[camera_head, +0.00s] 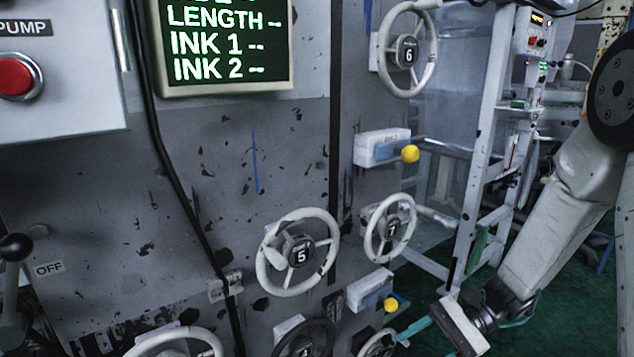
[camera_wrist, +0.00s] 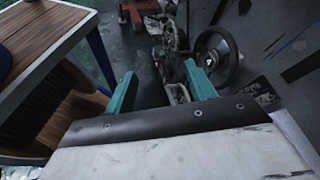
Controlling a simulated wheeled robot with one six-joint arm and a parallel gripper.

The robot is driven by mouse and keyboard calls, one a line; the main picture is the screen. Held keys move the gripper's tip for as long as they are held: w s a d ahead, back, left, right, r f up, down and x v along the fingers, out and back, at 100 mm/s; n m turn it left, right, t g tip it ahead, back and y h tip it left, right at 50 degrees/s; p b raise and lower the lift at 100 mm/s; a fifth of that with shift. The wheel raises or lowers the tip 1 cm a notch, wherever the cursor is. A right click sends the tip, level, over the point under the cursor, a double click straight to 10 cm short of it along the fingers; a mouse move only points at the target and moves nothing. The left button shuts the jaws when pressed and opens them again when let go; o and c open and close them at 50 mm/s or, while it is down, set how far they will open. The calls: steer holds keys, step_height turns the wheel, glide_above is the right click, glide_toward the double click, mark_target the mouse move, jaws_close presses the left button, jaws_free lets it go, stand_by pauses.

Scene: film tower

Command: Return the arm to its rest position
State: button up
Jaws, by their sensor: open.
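My arm (camera_head: 560,220) comes down from the upper right of the head view, and its wrist sits low, right of the wheel-covered panel. My gripper (camera_wrist: 160,85) shows in the wrist view as two teal fingers, spread apart with nothing between them. In the head view a teal finger (camera_head: 416,327) points left near the lower wheels. I cannot tell there whether it touches anything.
The grey panel (camera_head: 280,140) carries handwheel 5 (camera_head: 298,252), wheel 7 (camera_head: 390,228), wheel 6 (camera_head: 408,52) and yellow knobs (camera_head: 410,154). A white frame (camera_head: 480,150) stands behind my arm. In the wrist view a wooden-topped table (camera_wrist: 45,35) is at left and a dark wheel (camera_wrist: 214,55) is ahead.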

steer(key=s+d+r+n+t+h, duration=0.2)
steer(key=s+r+n+h, duration=0.3)
steer(key=s+r, duration=0.3)
steer(key=s+d+r+n+t+h, duration=0.2)
steer(key=s+d+r+n+h, duration=0.3)
steer(key=s+r+h, duration=0.3)
step_height(320, 180, up, 2)
steer(key=shift+s+r+n+t, duration=0.15)
steer(key=shift+s+n+t, duration=0.25)
steer(key=shift+d, duration=0.1)
